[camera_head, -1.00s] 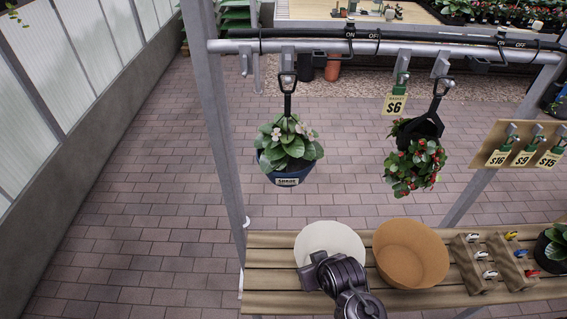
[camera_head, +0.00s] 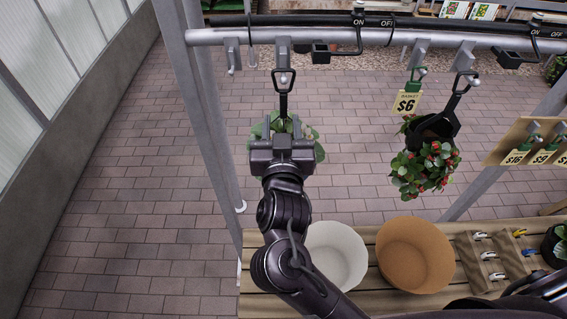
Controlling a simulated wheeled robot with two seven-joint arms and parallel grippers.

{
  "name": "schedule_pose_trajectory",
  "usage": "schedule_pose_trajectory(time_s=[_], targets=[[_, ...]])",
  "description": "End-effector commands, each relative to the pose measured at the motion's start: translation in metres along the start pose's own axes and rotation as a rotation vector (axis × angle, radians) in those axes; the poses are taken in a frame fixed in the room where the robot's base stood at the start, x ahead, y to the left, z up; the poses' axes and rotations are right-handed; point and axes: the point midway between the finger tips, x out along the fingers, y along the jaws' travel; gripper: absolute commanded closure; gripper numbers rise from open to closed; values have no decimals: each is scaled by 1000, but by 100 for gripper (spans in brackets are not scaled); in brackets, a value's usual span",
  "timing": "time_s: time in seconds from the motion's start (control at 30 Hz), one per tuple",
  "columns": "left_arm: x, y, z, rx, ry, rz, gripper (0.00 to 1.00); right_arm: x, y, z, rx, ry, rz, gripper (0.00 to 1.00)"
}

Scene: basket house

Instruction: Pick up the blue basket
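The blue basket hangs from the metal rail by a black hanger (camera_head: 283,103). Its leafy plant (camera_head: 317,148) shows only around my gripper's edges, and the blue pot is hidden behind my gripper and arm.
The metal rail (camera_head: 330,37) crosses above, on a grey post (camera_head: 197,100) at the left. A black basket with red flowers (camera_head: 425,165) hangs to the right. A white pot (camera_head: 338,255) and an orange pot (camera_head: 415,255) stand on the wooden bench (camera_head: 262,290).

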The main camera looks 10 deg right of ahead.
Motion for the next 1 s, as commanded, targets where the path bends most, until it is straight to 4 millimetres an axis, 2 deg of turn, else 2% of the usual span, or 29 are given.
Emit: schedule_pose_trajectory(time_s=[0.03,0.13,0.3,0.5,0.6,0.9,1.0], targets=[[10,-1,6,1,-8,-1,45,7,1,5,0,4,1,60],[23,-2,10,1,-12,-3,45,22,4,10,0,4,1,60],[30,-4,2,1,0,-5,45,43,5,7,2,1,-1,60],[28,-6,-18,1,30,-8,45,48,5,6,2,-2,-2,60],[28,-6,-18,0,29,-8,45,47,5,6,2,-2,-2,61],[29,-3,-6,-2,13,-4,45,47,5,6,1,-2,-2,100],[29,-2,-6,-2,12,-4,45,47,5,6,1,-2,-2,100]])
